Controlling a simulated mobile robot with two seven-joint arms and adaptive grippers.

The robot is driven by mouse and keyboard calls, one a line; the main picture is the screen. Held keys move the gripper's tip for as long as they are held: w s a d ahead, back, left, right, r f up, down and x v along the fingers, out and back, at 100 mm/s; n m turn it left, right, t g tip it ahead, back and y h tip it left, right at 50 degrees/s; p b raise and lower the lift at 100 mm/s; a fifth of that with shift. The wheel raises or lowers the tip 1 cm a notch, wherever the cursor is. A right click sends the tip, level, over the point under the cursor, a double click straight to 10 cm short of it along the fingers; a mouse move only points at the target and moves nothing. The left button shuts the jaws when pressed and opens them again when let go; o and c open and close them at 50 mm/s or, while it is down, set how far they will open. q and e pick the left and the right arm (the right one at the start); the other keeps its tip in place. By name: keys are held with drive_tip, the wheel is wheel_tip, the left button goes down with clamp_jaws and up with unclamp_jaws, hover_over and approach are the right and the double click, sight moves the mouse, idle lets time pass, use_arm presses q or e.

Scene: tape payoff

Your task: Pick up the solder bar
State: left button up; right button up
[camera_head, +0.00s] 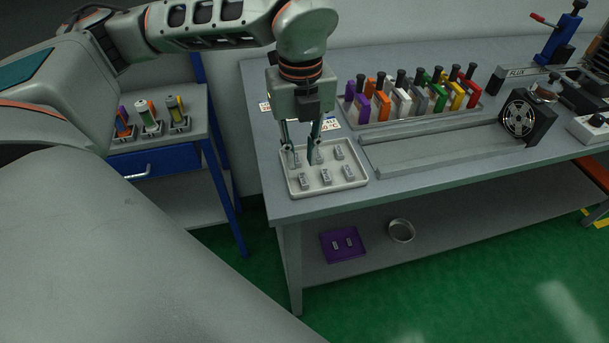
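A pale tray (330,190) sits at the near left corner of the workbench. Several small grey blocks stand in it, and they look like solder bars; one is in the front row (326,176). My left gripper (300,155) points down over the back left part of the tray. Its two dark fingers are apart, with their tips low among the back-row blocks. One back-row block (296,160) shows between the fingers, close to the left one. I cannot tell whether a finger touches it. My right gripper is not in view.
A long grey channel (430,150) lies right of the tray, with a rack of coloured holders (410,100) behind it. A round black fan (518,118) stands farther right. A purple tray (343,245) and a metal ring (401,230) are on the lower shelf. A blue cart (160,165) stands left.

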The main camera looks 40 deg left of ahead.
sight(303, 182)
use_arm(q)
wheel_tip(303, 182, down, 5)
drive_tip(key=shift+d+f+b, duration=0.15)
drive_tip(key=shift+b, duration=0.2)
drive_tip(key=shift+c, duration=0.3)
clamp_jaws()
drive_tip(key=shift+r, duration=0.2)
